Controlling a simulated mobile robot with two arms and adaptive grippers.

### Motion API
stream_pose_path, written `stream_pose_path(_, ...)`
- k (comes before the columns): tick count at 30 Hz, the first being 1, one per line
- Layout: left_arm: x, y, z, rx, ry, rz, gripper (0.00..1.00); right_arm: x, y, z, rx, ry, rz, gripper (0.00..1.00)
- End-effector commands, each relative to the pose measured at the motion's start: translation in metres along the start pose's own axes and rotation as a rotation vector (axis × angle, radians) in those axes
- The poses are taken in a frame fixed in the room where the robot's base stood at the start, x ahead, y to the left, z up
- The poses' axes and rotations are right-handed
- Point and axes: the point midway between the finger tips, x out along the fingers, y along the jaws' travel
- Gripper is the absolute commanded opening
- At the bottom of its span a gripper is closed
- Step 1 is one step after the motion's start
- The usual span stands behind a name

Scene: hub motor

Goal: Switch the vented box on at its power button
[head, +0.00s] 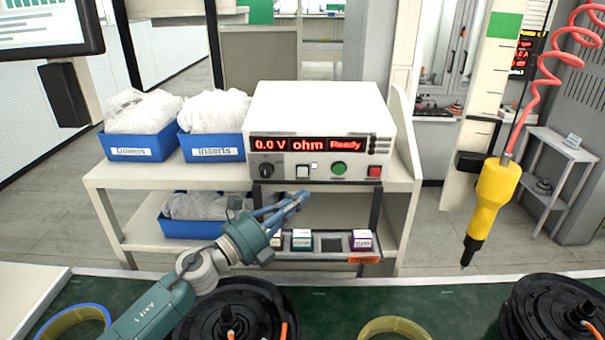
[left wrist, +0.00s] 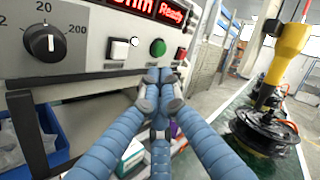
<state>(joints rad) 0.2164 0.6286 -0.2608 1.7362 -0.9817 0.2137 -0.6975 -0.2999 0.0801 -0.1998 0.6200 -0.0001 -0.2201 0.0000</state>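The white box (head: 318,105) stands on the upper shelf of a pale rack. Its red display reads 0.0 V, ohm and Ready. Its front has a black dial (head: 266,170), a white square button (head: 303,172), a green round button (head: 339,168) and a red button (head: 375,171). No label naming the power button is legible. My left gripper (head: 300,197) is in front of and below the panel. In the left wrist view its blue fingers (left wrist: 160,76) are together and empty, just below the green button (left wrist: 158,47); contact cannot be told. My right gripper is not in view.
Blue bins (head: 140,146) with bagged parts stand left of the box. A tray (head: 320,255) with small boxes sits below it. A yellow tool (head: 494,195) hangs at right on a red coiled hose. Black hub motors (head: 245,308) lie on the green bench.

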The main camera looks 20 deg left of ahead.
Motion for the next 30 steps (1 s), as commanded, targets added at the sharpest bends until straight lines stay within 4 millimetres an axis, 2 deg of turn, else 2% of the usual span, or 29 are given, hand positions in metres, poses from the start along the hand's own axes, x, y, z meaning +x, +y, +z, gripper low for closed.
stream_pose_path(19,-0.043,-0.030,-0.032,-0.002,0.002,0.000,0.00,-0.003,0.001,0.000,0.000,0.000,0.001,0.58)
stream_pose_path(30,-0.048,-0.035,-0.035,0.000,0.000,0.000,0.00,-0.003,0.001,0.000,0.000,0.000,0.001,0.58)
